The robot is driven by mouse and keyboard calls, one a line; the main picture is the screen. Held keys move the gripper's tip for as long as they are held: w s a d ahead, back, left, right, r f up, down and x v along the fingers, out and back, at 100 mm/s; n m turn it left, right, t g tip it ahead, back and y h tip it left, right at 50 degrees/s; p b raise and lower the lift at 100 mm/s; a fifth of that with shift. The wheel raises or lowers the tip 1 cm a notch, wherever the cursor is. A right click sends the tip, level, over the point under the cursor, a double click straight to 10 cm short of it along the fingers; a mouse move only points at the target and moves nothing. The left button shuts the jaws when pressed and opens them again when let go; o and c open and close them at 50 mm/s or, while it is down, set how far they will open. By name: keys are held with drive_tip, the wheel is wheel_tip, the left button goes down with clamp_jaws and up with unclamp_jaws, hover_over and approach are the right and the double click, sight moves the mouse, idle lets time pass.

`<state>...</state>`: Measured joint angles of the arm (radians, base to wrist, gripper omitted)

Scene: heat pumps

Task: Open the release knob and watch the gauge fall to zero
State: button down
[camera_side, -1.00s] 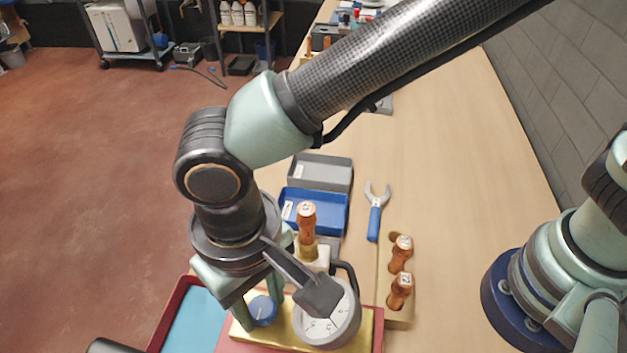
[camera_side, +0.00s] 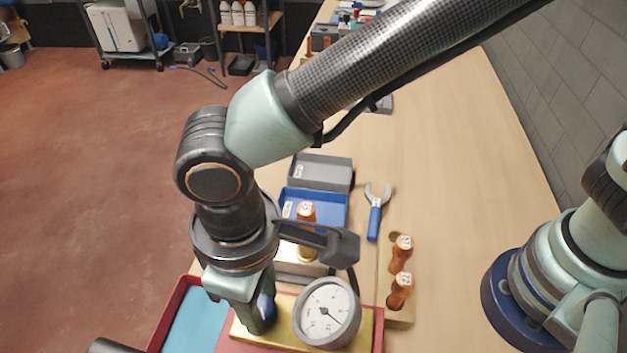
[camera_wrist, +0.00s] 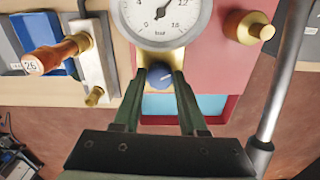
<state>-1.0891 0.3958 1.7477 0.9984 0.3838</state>
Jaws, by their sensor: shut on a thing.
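The blue release knob (camera_side: 267,303) sits on the brass block (camera_side: 285,312), left of the round gauge (camera_side: 327,310). My gripper (camera_side: 262,318) points down and is shut on the knob, one finger on each side. In the wrist view the knob (camera_wrist: 159,75) shows between the fingertips of my gripper (camera_wrist: 157,78). The gauge face is white with a dark needle, which points to the lower right in the side view. The wrist view also shows the gauge (camera_wrist: 165,14), marked "bar", with its top cut off; the needle points well above zero there.
A blue tray (camera_side: 332,205), a grey tray (camera_side: 322,170) and a blue-handled wrench (camera_side: 375,215) lie farther back.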

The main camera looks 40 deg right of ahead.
sight(262, 306)
drive_tip(key=n, duration=0.5)
drive_tip(key=shift+n, duration=0.4)
drive_tip(key=n, duration=0.5)
drive_tip(key=shift+w, duration=0.1)
drive_tip(key=shift+r+n, duration=0.1)
drive_tip(key=shift+n, duration=0.2)
drive_tip(key=shift+c, duration=2.2)
unclamp_jaws()
wheel_tip(262, 306, up, 12)
